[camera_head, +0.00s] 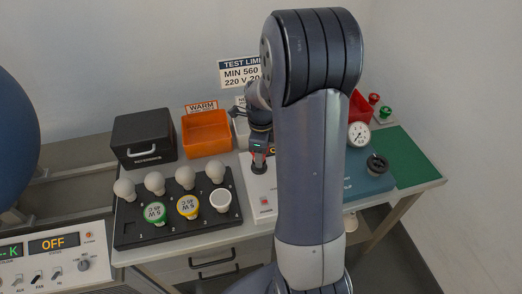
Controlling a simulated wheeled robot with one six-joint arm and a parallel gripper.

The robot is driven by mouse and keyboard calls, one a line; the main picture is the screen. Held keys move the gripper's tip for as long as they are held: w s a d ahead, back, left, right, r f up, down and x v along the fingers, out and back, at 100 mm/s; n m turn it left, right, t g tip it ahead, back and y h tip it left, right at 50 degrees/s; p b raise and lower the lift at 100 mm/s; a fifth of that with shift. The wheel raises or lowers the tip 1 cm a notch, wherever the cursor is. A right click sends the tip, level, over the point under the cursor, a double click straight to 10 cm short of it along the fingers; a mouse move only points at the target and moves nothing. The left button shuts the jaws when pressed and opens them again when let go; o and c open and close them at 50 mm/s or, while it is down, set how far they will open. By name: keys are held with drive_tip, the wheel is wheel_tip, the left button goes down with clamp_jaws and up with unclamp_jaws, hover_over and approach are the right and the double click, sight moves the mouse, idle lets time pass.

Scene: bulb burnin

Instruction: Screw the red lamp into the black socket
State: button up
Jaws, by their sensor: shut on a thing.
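My gripper (259,150) points down over the white box (262,188) at the middle of the table, left of my large arm link. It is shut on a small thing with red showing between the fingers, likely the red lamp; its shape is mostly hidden. A dark round part (258,168) lies directly under the fingers on the white box and looks like the black socket. I cannot tell whether the lamp touches it or sits in it.
A black tray (178,231) holds several bulbs with white, green and yellow tops. Behind stand a black case (143,139) and an orange bin (206,133). Right are a teal block (366,184) with a gauge (359,134), a red bin (361,105) and a green mat (408,158).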

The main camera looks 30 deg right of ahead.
drive_tip(key=shift+s, duration=0.1)
drive_tip(key=o, duration=0.8)
drive_tip(key=shift+o, duration=0.3)
drive_tip(key=n, duration=0.4)
drive_tip(key=shift+w, duration=0.2)
drive_tip(key=n, duration=0.6)
drive_tip(key=shift+w, duration=0.15)
drive_tip(key=n, duration=0.6)
drive_tip(key=shift+w+a, duration=0.1)
drive_tip(key=shift+w, duration=0.1)
drive_tip(key=n, duration=0.6)
drive_tip(key=shift+w+n, duration=0.15)
drive_tip(key=shift+n, duration=0.25)
